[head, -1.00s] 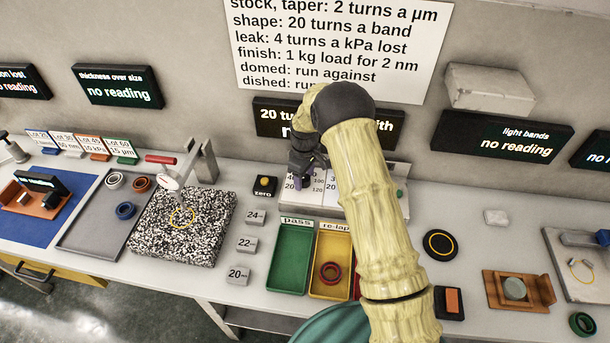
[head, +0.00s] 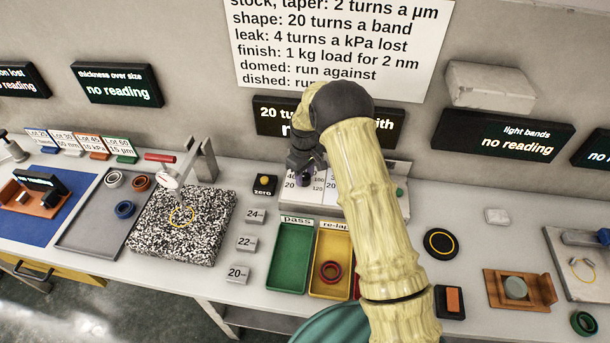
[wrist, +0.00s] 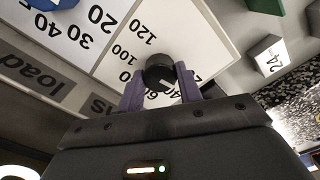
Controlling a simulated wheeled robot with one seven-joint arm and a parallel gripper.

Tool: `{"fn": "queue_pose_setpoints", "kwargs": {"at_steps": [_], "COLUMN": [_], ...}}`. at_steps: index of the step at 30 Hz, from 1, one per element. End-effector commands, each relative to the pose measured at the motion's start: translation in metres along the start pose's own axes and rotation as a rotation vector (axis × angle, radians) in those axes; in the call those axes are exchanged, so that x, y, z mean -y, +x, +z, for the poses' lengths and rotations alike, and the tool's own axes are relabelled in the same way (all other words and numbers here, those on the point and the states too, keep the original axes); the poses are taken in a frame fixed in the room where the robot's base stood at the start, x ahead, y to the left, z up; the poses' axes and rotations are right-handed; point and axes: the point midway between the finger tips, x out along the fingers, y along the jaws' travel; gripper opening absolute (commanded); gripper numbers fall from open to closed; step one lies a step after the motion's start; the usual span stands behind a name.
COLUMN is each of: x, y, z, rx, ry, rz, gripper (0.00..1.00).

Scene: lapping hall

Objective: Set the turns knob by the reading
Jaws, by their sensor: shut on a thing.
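The turns knob (wrist: 160,72) is a black round knob with a pale pointer mark, seen in the wrist view on a white dial panel (wrist: 170,30). Numbers such as 100 and 120 stand around it, and some are hidden by my fingers. My gripper (wrist: 160,88) is shut on the knob, one purple finger on each side. In the head view my gripper (head: 304,178) is at the panel (head: 330,196), and my arm hides much of it. The wall sign (head: 335,45) lists turns per reading. The display behind my arm (head: 275,117) shows "20 tu..." and "...ith", its middle covered.
The thickness display (head: 117,84) and the light bands display (head: 503,137) show "no reading". The green pass tray (head: 274,284) and yellow re-lap tray (head: 341,289), with a red ring (head: 330,272) in it, stand before the panel. Grey blocks (head: 246,242) lie left of them.

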Motion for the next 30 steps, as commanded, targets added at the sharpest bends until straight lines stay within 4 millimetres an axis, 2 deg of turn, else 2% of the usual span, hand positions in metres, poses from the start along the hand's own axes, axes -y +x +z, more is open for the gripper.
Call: {"fn": "queue_pose_setpoints", "kwargs": {"at_steps": [30], "x": [0.0000], "y": [-0.0012], "z": [-0.0008], "rx": [-0.002], "ry": [0.945], "rz": [0.001], "gripper": [0.12]}}
